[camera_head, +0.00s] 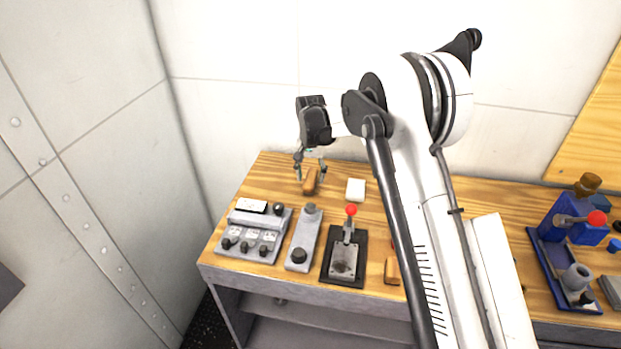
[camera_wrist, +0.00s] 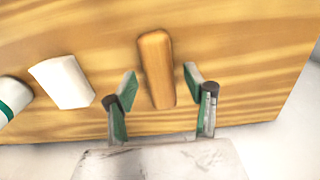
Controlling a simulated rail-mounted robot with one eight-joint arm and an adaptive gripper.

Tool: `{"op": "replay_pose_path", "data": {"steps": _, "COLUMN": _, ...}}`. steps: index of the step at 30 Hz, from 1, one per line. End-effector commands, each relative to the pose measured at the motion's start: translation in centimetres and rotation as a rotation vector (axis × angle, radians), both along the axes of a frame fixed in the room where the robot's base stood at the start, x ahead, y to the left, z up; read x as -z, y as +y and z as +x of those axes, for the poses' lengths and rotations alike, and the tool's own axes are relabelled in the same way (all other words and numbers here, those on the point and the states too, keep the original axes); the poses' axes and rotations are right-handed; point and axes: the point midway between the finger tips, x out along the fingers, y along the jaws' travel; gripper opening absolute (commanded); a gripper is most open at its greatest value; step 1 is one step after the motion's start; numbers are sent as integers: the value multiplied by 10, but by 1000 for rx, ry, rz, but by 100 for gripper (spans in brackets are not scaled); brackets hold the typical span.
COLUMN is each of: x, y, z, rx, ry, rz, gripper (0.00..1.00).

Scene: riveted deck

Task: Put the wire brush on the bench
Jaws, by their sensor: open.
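The bench (camera_head: 270,170) has a wooden top and stands against the wall. A wooden-handled object (camera_head: 311,183), which looks like the wire brush, lies on the bench top near its back left. It also shows as a plain brown wooden block in the wrist view (camera_wrist: 156,68), and no bristles are visible. My gripper (camera_head: 311,170) is just above it, pointing down. In the wrist view my gripper (camera_wrist: 160,85) is open, with one finger on each side of the wooden piece and a gap on both sides.
A white block (camera_head: 356,190) lies right of the wooden piece. A grey control box (camera_head: 254,232), a grey pedestal with a knob (camera_head: 303,240) and a red-knobbed lever (camera_head: 345,252) stand in front. A blue vise (camera_head: 565,230) is at the right.

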Motion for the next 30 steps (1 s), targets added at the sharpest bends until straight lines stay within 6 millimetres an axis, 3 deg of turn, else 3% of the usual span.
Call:
{"op": "replay_pose_path", "data": {"steps": 9, "x": -64, "y": 0, "z": 0, "rx": 0, "ry": 0, "rz": 0, "gripper": 48}}
{"op": "replay_pose_path", "data": {"steps": 15, "x": -94, "y": 0, "z": 0, "rx": 0, "ry": 0, "rz": 0, "gripper": 48}}
{"op": "replay_pose_path", "data": {"steps": 30, "x": -121, "y": -7, "z": -6, "rx": -1, "ry": -12, "rz": 3, "gripper": 48}}
